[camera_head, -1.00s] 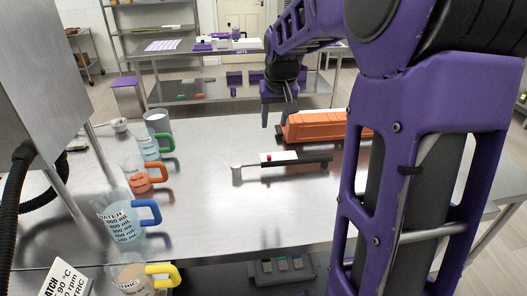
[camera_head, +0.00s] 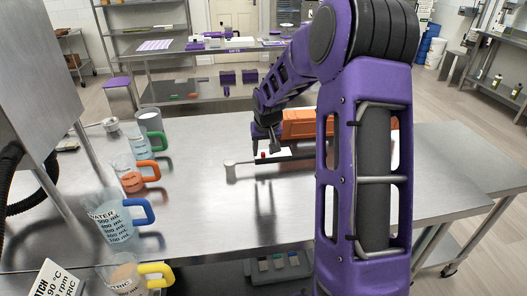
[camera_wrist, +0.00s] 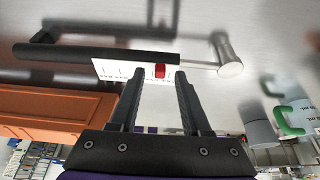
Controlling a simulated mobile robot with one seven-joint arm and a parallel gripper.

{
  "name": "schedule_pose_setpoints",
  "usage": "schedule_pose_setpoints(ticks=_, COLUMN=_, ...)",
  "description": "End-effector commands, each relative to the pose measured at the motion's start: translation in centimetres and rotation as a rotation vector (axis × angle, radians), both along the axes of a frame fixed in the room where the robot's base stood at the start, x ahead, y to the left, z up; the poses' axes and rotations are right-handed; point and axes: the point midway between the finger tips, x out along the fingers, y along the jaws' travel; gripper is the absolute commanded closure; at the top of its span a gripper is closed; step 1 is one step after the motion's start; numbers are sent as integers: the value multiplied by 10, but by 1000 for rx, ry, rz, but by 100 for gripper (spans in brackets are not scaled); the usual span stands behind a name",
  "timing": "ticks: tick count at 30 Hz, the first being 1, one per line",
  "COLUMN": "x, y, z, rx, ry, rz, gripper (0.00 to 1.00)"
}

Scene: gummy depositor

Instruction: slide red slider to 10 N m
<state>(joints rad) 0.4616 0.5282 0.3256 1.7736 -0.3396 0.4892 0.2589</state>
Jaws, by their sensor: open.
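The torque wrench (camera_head: 283,159) lies on the steel table, with a black handle, a white scale plate and a round metal head (camera_head: 230,169) at its left end. The red slider (camera_head: 263,155) sits on the scale near the head end. In the wrist view the red slider (camera_wrist: 160,71) is on the white scale (camera_wrist: 118,70), between the lines of the two fingers and beyond their tips. The scale's numbers are too small to read. My gripper (camera_wrist: 158,75) is open and empty, just above the wrench. In the head view my gripper (camera_head: 271,150) partly covers the scale.
An orange case (camera_head: 305,124) lies just behind the wrench. Several jugs with coloured handles stand along the table's left side, including a green-handled one (camera_head: 140,146) and an orange-handled one (camera_head: 132,176). The table front (camera_head: 230,215) is clear.

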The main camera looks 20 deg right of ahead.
Motion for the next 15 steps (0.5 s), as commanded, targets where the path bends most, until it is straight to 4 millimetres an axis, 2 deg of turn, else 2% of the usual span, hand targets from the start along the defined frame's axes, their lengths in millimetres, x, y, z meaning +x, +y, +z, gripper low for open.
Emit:
schedule_pose_setpoints(ticks=11, x=2, y=-1, z=-6, rx=0, ry=0, rz=1, gripper=52)
schedule_pose_setpoints(ticks=15, x=2, y=-1, z=-6, rx=0, ry=0, rz=1, gripper=78)
